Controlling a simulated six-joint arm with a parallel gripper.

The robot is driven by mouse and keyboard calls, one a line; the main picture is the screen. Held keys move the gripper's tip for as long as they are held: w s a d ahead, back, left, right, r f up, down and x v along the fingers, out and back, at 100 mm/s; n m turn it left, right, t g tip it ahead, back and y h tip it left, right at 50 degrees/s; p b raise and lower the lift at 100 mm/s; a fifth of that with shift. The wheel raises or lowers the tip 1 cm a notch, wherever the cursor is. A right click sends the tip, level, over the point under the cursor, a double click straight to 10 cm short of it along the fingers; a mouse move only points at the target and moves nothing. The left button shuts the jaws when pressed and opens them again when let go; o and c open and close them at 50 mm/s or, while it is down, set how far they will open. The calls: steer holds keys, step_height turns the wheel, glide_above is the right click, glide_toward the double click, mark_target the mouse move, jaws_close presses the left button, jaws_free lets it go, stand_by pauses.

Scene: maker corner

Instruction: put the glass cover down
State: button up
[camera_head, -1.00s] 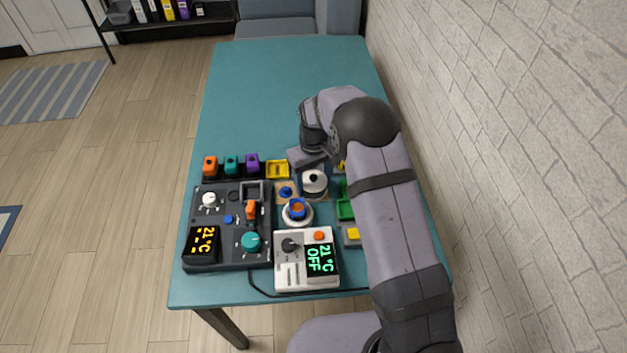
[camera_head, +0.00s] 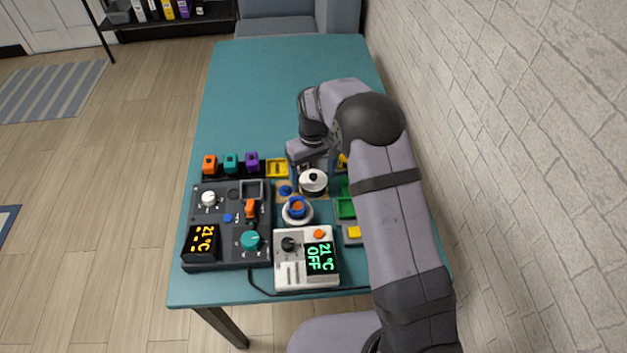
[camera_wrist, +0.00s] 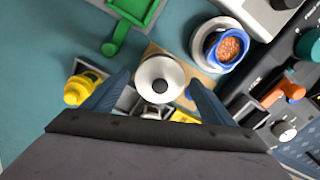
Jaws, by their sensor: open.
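A round, pale cover with a dark knob (camera_head: 313,181), the only cover-like thing I can make out, rests upright on a small wooden board (camera_wrist: 190,64). It looks more white than clear. In the wrist view the cover (camera_wrist: 160,88) is between the two blue fingers. My gripper (camera_wrist: 160,78) is open, with one finger on each side of the cover and a visible gap to it. In the head view my gripper (camera_head: 312,170) is just behind and above the cover, and my arm hides part of the table to the right.
A white dish with a blue ring and orange contents (camera_head: 297,208) stands close in front. A dark control panel (camera_head: 228,225) is to the left and a white controller (camera_head: 306,259) in front. A green tray (camera_head: 346,208) and a yellow bottle (camera_wrist: 83,87) are nearby. The table's far part (camera_head: 280,85) is clear.

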mark_target(314, 175)
step_height(314, 175, up, 10)
steer(key=shift+b, duration=0.8)
steer(key=s+d+f+m, duration=0.1)
steer(key=s+d, duration=0.2)
steer(key=s, duration=0.6)
steer(key=s+d+f+m, duration=0.1)
steer(key=s+d+m, duration=0.1)
steer(key=s, duration=0.7)
steer(key=s+d+f+m, duration=0.1)
steer(key=s+d, duration=0.3)
steer(key=s, duration=0.6)
steer(key=shift+w, duration=0.1)
step_height(314, 175, up, 4)
steer(key=p, duration=0.4)
steer(key=shift+r+p, duration=0.2)
steer(key=shift+p, duration=0.1)
